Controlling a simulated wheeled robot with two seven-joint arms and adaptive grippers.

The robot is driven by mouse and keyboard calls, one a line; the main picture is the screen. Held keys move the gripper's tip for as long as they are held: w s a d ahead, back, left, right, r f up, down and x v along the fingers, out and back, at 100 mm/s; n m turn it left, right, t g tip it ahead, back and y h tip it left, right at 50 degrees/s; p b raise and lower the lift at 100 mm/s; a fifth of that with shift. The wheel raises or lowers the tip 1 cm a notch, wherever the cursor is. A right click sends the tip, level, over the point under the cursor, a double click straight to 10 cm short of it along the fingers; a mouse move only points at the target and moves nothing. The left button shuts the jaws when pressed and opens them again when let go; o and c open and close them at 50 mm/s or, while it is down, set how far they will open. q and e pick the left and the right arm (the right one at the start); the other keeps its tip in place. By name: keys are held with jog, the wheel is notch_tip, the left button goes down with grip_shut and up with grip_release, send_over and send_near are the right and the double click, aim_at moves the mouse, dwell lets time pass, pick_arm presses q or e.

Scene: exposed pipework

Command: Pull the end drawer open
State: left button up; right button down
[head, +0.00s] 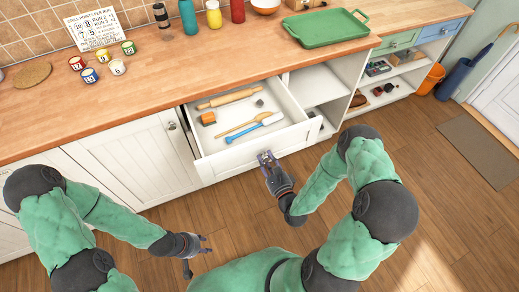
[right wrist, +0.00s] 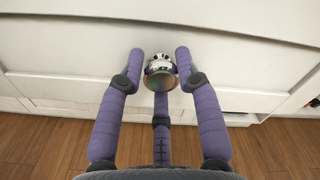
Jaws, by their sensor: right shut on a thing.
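A white drawer (head: 255,143) is pulled out from under the wooden counter. In the right wrist view the shiny knob (right wrist: 160,68) sits between the purple fingers of my right gripper (right wrist: 160,62). My left gripper (head: 200,256) is open and empty over the floor, in front of the white cabinet doors.
Right of the drawer are open shelves (head: 318,85). Beyond them are a green drawer front (head: 398,41) and a blue one (head: 440,30), both shut. A green tray (head: 320,28), several cups and bottles stand on the counter (head: 150,75).

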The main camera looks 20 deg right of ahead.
jog(key=shift+s+d+r, duration=0.1)
jog(key=shift+s+r, duration=0.1)
jog(key=shift+s, duration=1.05)
jog(key=c, duration=0.9)
grip_release()
jog(key=shift+s+f, duration=0.1)
jog(key=shift+s, duration=0.1)
